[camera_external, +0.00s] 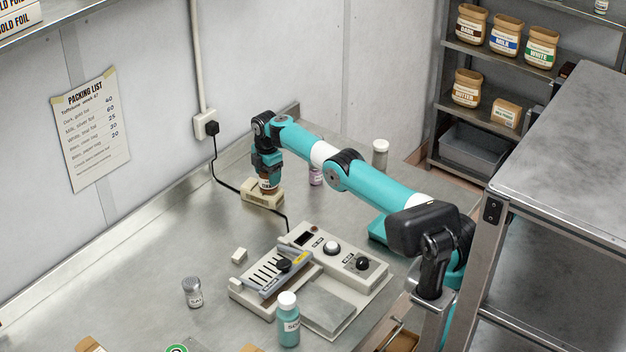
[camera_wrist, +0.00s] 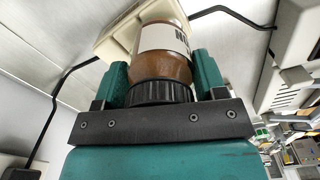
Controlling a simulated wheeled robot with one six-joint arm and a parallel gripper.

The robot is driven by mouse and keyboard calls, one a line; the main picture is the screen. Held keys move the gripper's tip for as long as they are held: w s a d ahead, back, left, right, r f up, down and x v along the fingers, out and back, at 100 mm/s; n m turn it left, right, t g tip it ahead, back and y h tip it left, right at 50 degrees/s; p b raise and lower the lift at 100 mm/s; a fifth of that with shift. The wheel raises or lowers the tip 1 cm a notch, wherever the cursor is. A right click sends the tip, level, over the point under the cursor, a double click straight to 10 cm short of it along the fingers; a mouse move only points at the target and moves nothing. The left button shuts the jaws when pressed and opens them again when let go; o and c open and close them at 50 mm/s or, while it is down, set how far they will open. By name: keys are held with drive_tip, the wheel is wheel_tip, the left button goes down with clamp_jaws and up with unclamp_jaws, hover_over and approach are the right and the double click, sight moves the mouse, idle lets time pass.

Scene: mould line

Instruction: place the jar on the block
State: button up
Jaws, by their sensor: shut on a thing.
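The jar (camera_wrist: 158,72) is brown with a white label and a black ribbed lid. My gripper (camera_external: 268,170) is shut on it, with a teal finger on each side near the lid in the wrist view (camera_wrist: 161,78). In the external view only the lower part of the jar (camera_external: 267,184) shows below the fingers. The cream block (camera_external: 262,199) lies on the metal bench directly under the jar, and its edge shows behind the jar in the wrist view (camera_wrist: 118,35). The jar's base appears at the block's top; I cannot tell whether it bears on it.
A black cable (camera_external: 238,188) runs past the block from a wall socket. A control device (camera_external: 340,262), a teal bottle (camera_external: 288,325) and a shaker (camera_external: 193,293) are nearer. Bench left of the block is clear.

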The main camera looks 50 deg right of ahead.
drive_tip(key=shift+f, duration=0.15)
drive_tip(key=o, duration=1.1)
